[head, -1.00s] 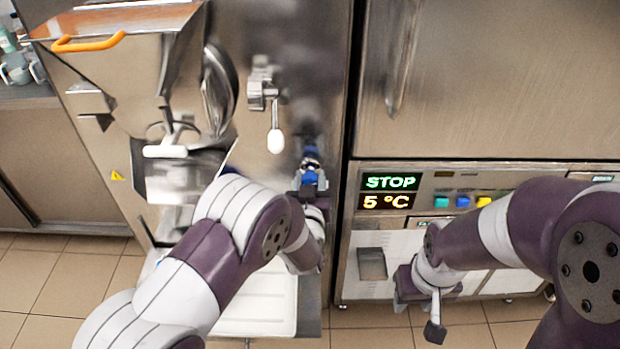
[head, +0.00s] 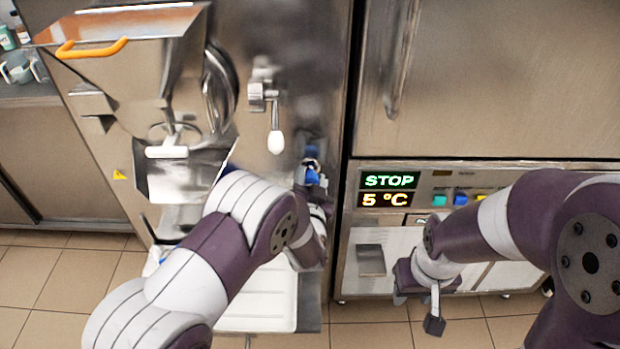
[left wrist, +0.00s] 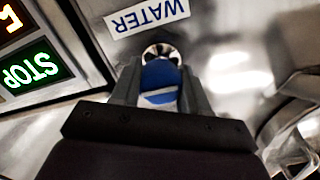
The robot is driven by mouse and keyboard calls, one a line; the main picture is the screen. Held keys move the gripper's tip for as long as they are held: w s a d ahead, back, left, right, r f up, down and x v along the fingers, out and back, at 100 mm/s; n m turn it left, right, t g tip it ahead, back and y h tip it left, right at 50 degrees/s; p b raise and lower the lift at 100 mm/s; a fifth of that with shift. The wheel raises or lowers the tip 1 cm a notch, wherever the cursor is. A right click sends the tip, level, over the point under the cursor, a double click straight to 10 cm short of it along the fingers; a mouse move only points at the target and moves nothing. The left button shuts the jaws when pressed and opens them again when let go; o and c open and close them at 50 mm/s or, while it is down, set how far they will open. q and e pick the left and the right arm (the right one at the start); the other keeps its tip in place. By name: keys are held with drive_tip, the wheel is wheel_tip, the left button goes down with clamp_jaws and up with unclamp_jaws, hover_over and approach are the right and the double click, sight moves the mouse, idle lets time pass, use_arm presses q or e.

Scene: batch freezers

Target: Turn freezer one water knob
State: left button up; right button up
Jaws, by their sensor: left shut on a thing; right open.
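The water knob is blue, on the front of the steel batch freezer (head: 325,70), right of the white-tipped lever. The left gripper is shut on the knob. My right gripper (head: 418,312) is open and empty, low in front of the right-hand cabinet.
A lever with a white tip (head: 276,142) stands out left of the knob. The right cabinet (head: 480,80) has a display reading STOP and 5 °C (head: 390,190) and coloured buttons. A white tray (head: 256,309) lies below my left arm. Tiled floor is free at the lower left.

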idle(0.3)
use_arm(q)
drive_tip(key=o, duration=1)
drive_tip(key=shift+o, duration=0.2)
drive_tip(key=shift+s, duration=0.1)
drive_tip(key=s, duration=1.2)
drive_tip(key=shift+s+r, duration=0.25)
drive_tip(key=shift+r, duration=0.15)
drive_tip(key=shift+a, duration=0.1)
